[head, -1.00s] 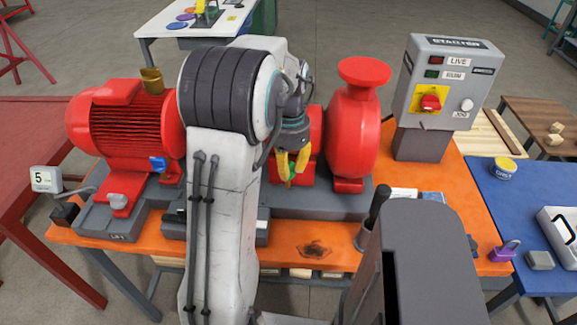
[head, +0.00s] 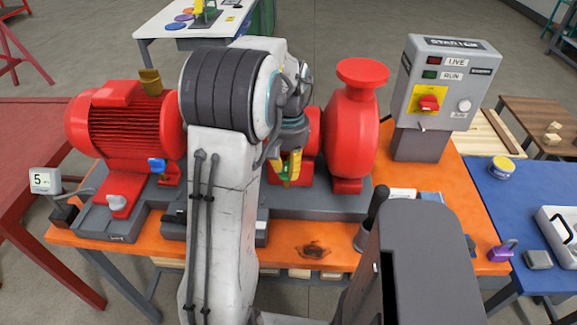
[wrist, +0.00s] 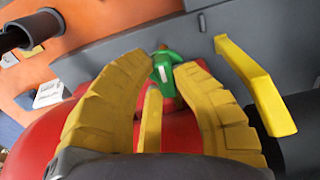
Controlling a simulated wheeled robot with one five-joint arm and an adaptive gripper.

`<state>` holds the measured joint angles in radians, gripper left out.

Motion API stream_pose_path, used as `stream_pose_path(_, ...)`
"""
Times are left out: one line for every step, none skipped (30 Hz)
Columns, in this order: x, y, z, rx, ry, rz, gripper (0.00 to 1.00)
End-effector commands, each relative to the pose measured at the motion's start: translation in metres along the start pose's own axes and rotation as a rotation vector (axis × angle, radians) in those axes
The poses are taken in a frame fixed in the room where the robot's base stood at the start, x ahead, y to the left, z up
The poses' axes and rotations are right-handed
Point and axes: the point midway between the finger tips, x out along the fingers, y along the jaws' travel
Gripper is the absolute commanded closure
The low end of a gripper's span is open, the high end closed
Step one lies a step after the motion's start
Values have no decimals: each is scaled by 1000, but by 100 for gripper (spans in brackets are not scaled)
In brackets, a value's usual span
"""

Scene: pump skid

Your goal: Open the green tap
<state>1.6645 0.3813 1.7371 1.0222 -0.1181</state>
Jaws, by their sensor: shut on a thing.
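The green tap (wrist: 166,67) shows in the wrist view between the tips of my gripper's yellow fingers (wrist: 165,75). The fingers are closed on it from both sides. A white mark shows on the tap's green handle. In the head view my gripper (head: 288,172) points down in front of the red pump housing (head: 350,135), and only a small bit of green shows at the fingertips. My arm hides part of the skid to the left of the tap.
A red motor (head: 125,125) stands left on the grey skid base. A grey starter box (head: 440,85) stands at the right of the orange bench (head: 335,258). A dark cylinder (wrist: 18,38) shows at the wrist view's upper left. A blue table (head: 515,200) stands at right.

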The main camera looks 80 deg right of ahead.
Motion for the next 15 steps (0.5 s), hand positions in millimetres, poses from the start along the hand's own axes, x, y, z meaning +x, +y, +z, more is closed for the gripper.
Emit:
stream_pose_path(2, 0, 1, -14, -6, -1, 100)
stream_pose_path(2, 0, 1, -23, -6, -1, 100)
stream_pose_path(2, 0, 1, -32, -6, -1, 100)
stream_pose_path(2, 0, 1, -38, -6, -1, 100)
stream_pose_path(2, 0, 1, -44, -6, -1, 100)
stream_pose_path(2, 0, 1, -50, -6, -1, 100)
stream_pose_path(2, 0, 1, -54, -6, -1, 100)
stream_pose_path(2, 0, 1, -57, -6, -1, 100)
stream_pose_path(2, 0, 1, -59, -6, -1, 100)
stream_pose_path(2, 0, 1, -61, -6, -1, 100)
stream_pose_path(2, 0, 1, -62, -6, -1, 100)
stream_pose_path(2, 0, 1, -63, -6, -1, 100)
stream_pose_path(2, 0, 1, -63, -6, -1, 100)
stream_pose_path(2, 0, 1, -63, -6, -1, 100)
stream_pose_path(2, 0, 1, -64, -7, -1, 100)
